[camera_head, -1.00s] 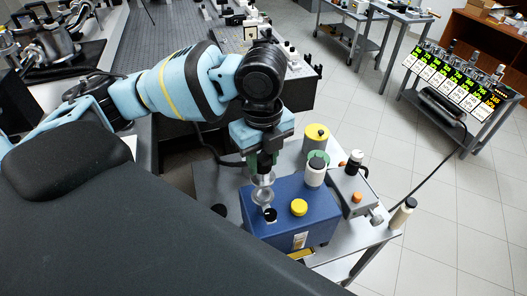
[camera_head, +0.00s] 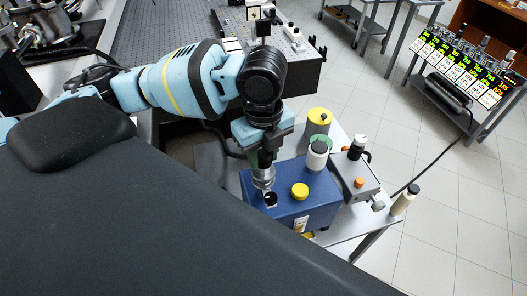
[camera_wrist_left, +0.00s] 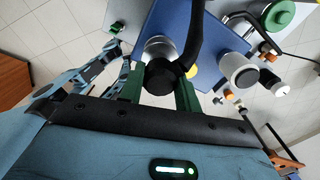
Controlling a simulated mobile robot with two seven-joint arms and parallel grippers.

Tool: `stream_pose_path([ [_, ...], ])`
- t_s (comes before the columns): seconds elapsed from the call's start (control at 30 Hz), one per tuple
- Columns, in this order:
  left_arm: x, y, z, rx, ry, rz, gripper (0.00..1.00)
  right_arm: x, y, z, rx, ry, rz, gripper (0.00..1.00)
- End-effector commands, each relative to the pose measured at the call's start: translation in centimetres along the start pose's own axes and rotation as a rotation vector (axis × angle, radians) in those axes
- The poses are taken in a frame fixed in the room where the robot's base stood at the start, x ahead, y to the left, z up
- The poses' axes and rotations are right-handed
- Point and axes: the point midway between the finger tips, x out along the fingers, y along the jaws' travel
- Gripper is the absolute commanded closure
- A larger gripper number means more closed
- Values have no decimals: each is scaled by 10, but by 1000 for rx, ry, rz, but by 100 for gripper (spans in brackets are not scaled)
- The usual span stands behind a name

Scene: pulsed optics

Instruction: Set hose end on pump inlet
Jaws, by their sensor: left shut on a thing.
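The pump (camera_head: 318,207) is a blue box on a small bench, with a yellow cap (camera_head: 300,191) on top. Its inlet (camera_head: 270,199), a short port with a dark mouth, stands near the top's left corner. My left gripper (camera_head: 263,166) points down and is shut on the silver hose end (camera_head: 263,181). The hose end is just above the inlet, nearly in line; whether they touch I cannot tell. In the left wrist view, the green fingers (camera_wrist_left: 160,97) flank the hose end (camera_wrist_left: 158,48) and black hose (camera_wrist_left: 187,58). My right gripper is not seen.
A perforated optical table (camera_head: 160,35) lies behind my left arm.

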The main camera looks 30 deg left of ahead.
Motion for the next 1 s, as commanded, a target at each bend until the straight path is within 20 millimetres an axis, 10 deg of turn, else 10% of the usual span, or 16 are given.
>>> stream_pose_path([
  [1.0, 17, 0, 0, 0, 0, 1, 94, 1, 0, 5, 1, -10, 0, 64],
])
